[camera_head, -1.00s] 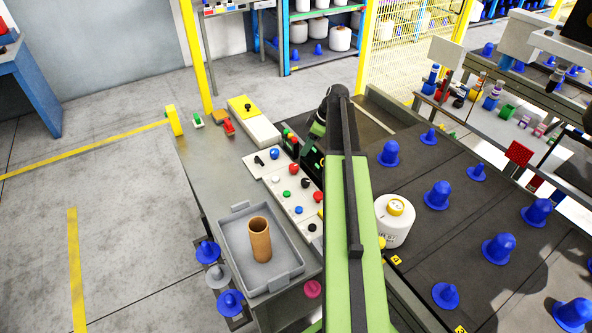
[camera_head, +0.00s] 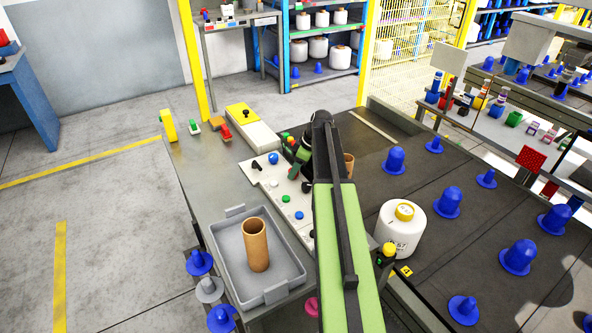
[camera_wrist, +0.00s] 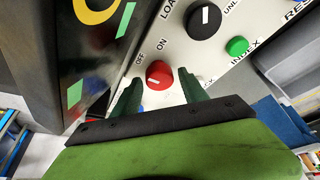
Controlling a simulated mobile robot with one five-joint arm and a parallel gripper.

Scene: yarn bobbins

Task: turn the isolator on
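The isolator is a red rotary knob (camera_wrist: 159,75) on a white panel, with OFF and ON printed beside it in the wrist view. A short white mark shows on its face, near the OFF side; its exact angle is hard to tell. My gripper (camera_wrist: 160,78) is open, with one dark green finger on each side of the knob; I cannot tell whether either finger touches it. In the head view my gripper (camera_head: 299,160) is low over the white control panel (camera_head: 271,184), and my arm hides the isolator.
A black knob (camera_wrist: 204,20) and a green button (camera_wrist: 237,46) sit near the isolator. A dark box (camera_wrist: 75,40) stands close on the left. In the head view, a grey tray (camera_head: 228,262) holds a brown tube (camera_head: 256,246), and a white yarn bobbin (camera_head: 400,229) stands right of my arm.

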